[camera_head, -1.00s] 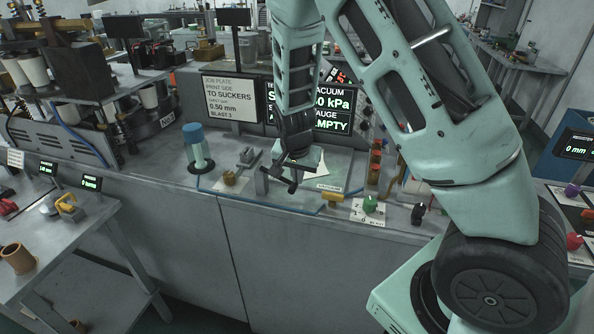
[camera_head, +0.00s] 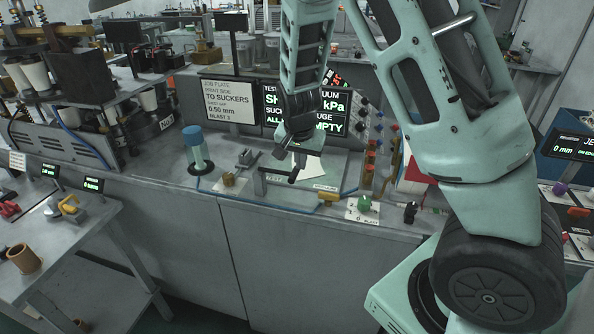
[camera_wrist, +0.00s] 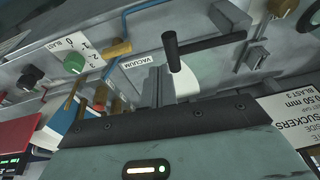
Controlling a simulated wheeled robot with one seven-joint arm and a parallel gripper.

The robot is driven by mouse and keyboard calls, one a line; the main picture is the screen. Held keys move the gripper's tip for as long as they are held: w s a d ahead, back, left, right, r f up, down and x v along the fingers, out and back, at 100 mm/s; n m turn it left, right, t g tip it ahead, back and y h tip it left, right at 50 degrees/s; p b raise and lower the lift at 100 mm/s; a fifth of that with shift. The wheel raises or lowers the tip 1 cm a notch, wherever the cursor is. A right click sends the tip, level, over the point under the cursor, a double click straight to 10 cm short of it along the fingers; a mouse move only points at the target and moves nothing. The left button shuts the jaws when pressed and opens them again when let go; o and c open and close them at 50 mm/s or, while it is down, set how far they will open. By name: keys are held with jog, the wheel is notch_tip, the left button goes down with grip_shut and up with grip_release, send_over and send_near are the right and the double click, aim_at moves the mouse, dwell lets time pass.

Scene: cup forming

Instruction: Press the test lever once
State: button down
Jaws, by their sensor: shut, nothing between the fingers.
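The test lever (camera_head: 276,177) is a black rod with a crossbar end, on a short grey post at the front of the grey bench. It lies about level, pointing right. In the wrist view the lever (camera_wrist: 208,44) crosses the upper middle, its crossbar end just ahead of the fingers. My gripper (camera_head: 300,150) is above and behind the lever in the head view, apart from it as far as I can see. In the wrist view my gripper (camera_wrist: 160,82) is shut and empty; its fingertips show only partly. The label by the lever is partly hidden.
A green knob (camera_head: 364,204) on a white dial plate and a yellow-brown handle (camera_head: 327,197) beside the VACUUM label stand to the right. The gauge screen (camera_head: 325,110) reads EMPTY.

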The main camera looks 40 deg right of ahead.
notch_tip(320, 180, up, 6)
jog(key=s, duration=0.3)
jog(key=shift+r, duration=0.2)
dwell(0.6)
